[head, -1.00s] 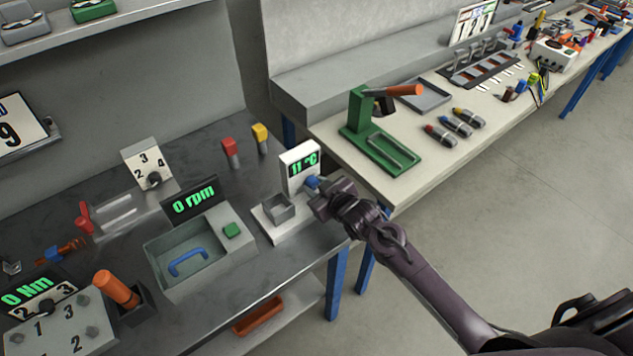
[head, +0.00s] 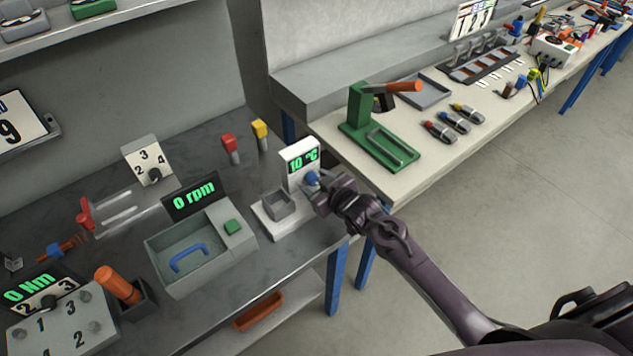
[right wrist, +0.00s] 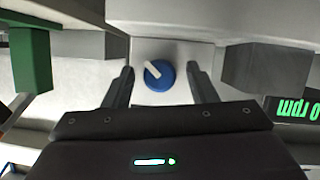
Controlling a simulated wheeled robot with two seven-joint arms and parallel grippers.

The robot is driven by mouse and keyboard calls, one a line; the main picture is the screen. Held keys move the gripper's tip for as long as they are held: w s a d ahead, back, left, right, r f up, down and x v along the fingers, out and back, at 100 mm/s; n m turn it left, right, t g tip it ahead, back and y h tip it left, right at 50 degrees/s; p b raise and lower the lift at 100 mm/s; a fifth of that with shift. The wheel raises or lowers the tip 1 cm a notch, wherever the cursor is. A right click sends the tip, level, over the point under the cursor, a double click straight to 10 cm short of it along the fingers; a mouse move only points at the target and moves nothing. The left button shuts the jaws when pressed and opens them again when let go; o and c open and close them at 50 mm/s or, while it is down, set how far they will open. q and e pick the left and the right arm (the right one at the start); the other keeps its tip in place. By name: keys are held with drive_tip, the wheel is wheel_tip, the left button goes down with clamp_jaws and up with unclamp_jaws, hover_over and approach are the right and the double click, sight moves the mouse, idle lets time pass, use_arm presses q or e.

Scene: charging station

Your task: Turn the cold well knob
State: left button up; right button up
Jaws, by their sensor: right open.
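The cold well (head: 299,222) is a white unit near the right end of the dark bench, with a grey square cup and an upright panel whose green display (head: 303,160) reads 10 °C. Its blue round knob (head: 312,178) sits on the panel, partly hidden by my right gripper in the head view. In the right wrist view the knob (right wrist: 158,76) shows a white pointer tilted to the upper left. My right gripper (right wrist: 160,70) is open, with one finger on each side of the knob and visible gaps between. My left gripper is not in view.
Left of the well stands a grey basin (head: 160,247) with a blue handle and a 0 rpm display (head: 194,196). A red-topped and a yellow-topped post stand behind. A green press (head: 375,140) stands on the light bench to the right.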

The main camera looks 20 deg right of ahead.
drive_tip(key=v, duration=0.7)
drive_tip(key=shift+s+b, duration=0.4)
drive_tip(key=shift+b, duration=0.05)
drive_tip(key=shift+d+r, duration=0.1)
